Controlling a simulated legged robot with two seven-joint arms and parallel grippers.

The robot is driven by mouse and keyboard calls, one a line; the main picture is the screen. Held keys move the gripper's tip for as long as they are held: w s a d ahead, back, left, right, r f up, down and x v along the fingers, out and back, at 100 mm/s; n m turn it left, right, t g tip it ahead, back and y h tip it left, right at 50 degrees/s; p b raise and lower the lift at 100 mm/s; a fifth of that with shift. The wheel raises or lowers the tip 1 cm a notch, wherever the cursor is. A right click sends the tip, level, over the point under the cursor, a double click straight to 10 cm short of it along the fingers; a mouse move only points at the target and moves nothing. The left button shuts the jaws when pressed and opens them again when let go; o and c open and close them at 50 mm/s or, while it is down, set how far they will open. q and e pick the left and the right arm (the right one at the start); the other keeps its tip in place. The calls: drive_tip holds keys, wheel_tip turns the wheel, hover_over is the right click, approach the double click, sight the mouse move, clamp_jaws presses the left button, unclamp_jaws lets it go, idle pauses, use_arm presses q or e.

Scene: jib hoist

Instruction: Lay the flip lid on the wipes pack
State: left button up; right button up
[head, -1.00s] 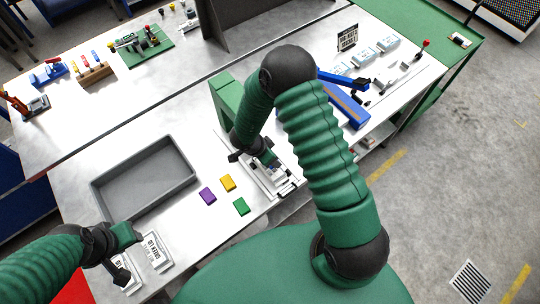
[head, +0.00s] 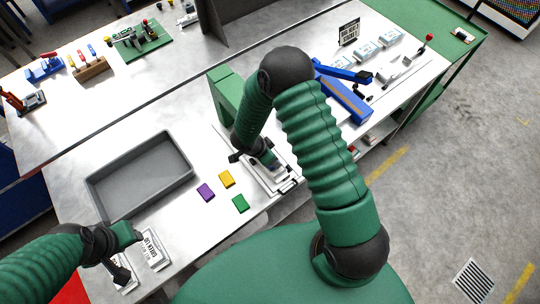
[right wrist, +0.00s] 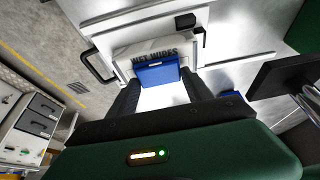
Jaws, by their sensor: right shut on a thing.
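The white wipes pack (right wrist: 140,50), lettered "WET WIPES", lies in a pale metal fixture (right wrist: 105,22) in the right wrist view. A blue flip lid (right wrist: 158,74) is between the black fingers of my right gripper (right wrist: 160,86), which is shut on it. The lid is at the pack's near side, just below the lettering; I cannot tell whether they touch. In the head view my right gripper (head: 264,160) is low over the fixture (head: 275,181), and the arm hides part of it.
A grey tray (head: 140,213) is on the table at left. A blue hoist (head: 345,100) and white packs (head: 367,50) are at right.

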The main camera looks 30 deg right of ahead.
drive_tip(key=shift+f, duration=0.25)
drive_tip(key=o, duration=1.4)
drive_tip(key=shift+c, duration=0.2)
drive_tip(key=shift+r, duration=0.1)
